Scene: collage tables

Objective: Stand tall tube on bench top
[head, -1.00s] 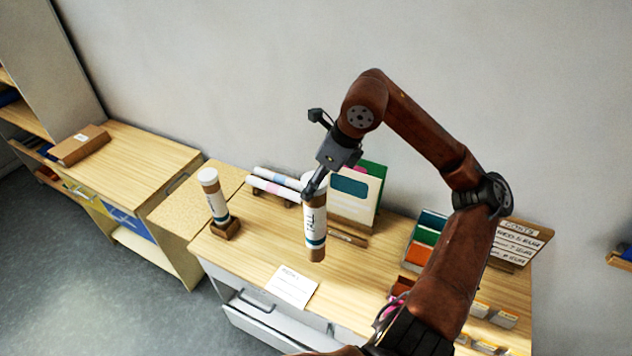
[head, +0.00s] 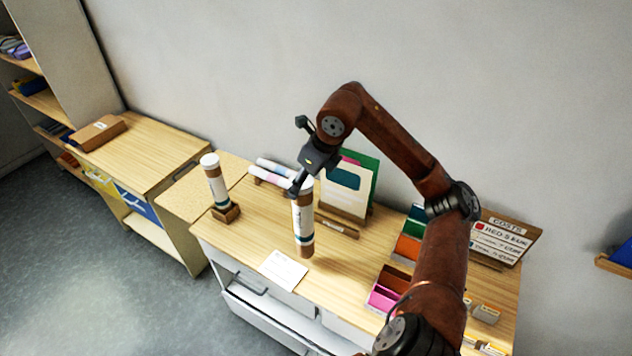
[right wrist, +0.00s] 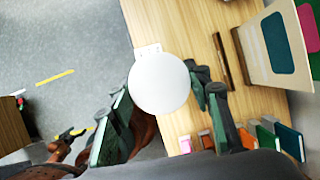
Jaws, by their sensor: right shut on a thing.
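The tall tube (head: 304,230) is brown cardboard with a white label and a white cap, and it is upright over the bench top (head: 250,238). My right gripper (head: 298,188) is shut on it near its upper end. In the right wrist view the tube's round white cap (right wrist: 160,84) sits between the two fingers (right wrist: 165,108). I cannot tell whether its lower end touches the wood.
A similar tube (head: 215,184) stands in a wooden holder at the left. Rolled tubes (head: 272,176) lie behind. A folder rack (head: 345,190), a white card (head: 283,270), coloured boxes (head: 388,290) and a price sign (head: 503,238) surround the bench space.

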